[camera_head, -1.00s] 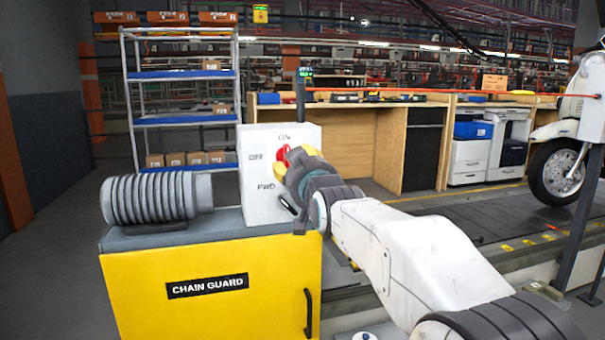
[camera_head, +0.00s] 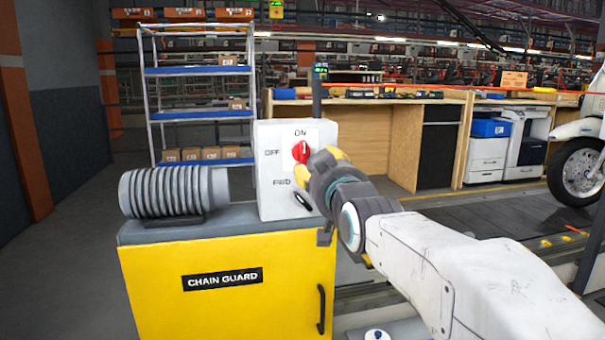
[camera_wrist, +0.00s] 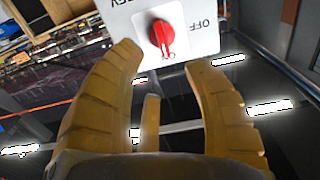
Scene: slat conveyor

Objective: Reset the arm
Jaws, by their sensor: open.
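My gripper (camera_wrist: 162,60) is open and empty; its yellow fingers spread below the red knob in the wrist view. In the head view my gripper (camera_head: 326,160) is just right of the knob, pointing towards the control box. The red rotary knob (camera_head: 301,152) sits on the front of the white control box (camera_head: 272,205), with ON above it and OFF to its left. The knob also shows in the wrist view (camera_wrist: 161,34), clear of the fingers. A small black lever (camera_head: 303,201) is lower on the box, near FWD.
The box stands on a yellow chain guard cabinet (camera_head: 210,310) beside a ribbed grey motor (camera_head: 175,192). The slat conveyor (camera_head: 470,235) runs to the right, with a scooter wheel (camera_head: 575,172) on it. A shelf rack (camera_head: 200,115) and wooden workbench (camera_head: 400,145) stand behind.

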